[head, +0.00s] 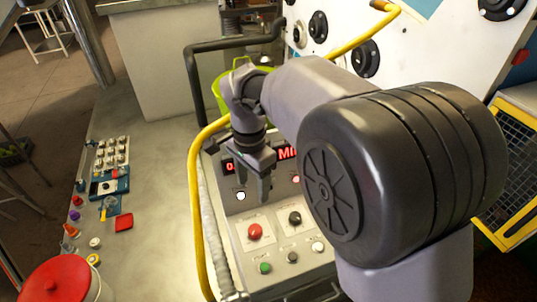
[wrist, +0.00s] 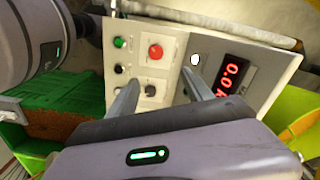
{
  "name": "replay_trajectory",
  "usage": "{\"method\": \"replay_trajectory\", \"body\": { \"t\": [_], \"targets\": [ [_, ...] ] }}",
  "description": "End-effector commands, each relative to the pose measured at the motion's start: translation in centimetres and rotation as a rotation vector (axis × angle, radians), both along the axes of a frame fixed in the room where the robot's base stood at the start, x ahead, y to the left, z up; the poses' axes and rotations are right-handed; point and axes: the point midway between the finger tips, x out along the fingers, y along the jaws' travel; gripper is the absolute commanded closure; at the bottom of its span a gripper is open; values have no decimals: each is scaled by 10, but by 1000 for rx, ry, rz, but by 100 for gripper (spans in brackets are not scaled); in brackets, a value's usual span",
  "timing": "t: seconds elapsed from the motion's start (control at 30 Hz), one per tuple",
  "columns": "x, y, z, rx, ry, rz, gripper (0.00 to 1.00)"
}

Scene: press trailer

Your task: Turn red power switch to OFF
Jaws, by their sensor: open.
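A round red control (head: 255,231) sits on a pale square plate on the sloped front of the control panel (head: 232,213). It also shows in the wrist view (wrist: 156,52). Whether this is the power switch, and which way it is set, I cannot tell. My gripper (head: 262,192) points down over the panel, above and apart from the red control in the head view. In the wrist view my two fingers (wrist: 160,85) are spread with nothing between them, and the red control lies beyond their tips. No label by it is readable.
A black knob (head: 295,217) sits right of the red control, with a green button (head: 265,267) below. A red digital display (wrist: 234,77) is on the panel. A yellow hose (head: 196,190) runs along its left side. Bare counter (head: 155,190) lies left.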

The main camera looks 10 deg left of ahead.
Motion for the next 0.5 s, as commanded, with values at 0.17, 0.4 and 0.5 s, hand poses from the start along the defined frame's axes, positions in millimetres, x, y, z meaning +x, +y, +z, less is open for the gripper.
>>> {"method": "replay_trajectory", "body": {
  "t": [0.17,0.4,0.5],
  "targets": [
    [-1,1,-32,-5,6,-2,41],
    [-1,0,-106,-4,5,-2,41],
    [-2,0,-133,-4,5,-2,41]
  ]
}}
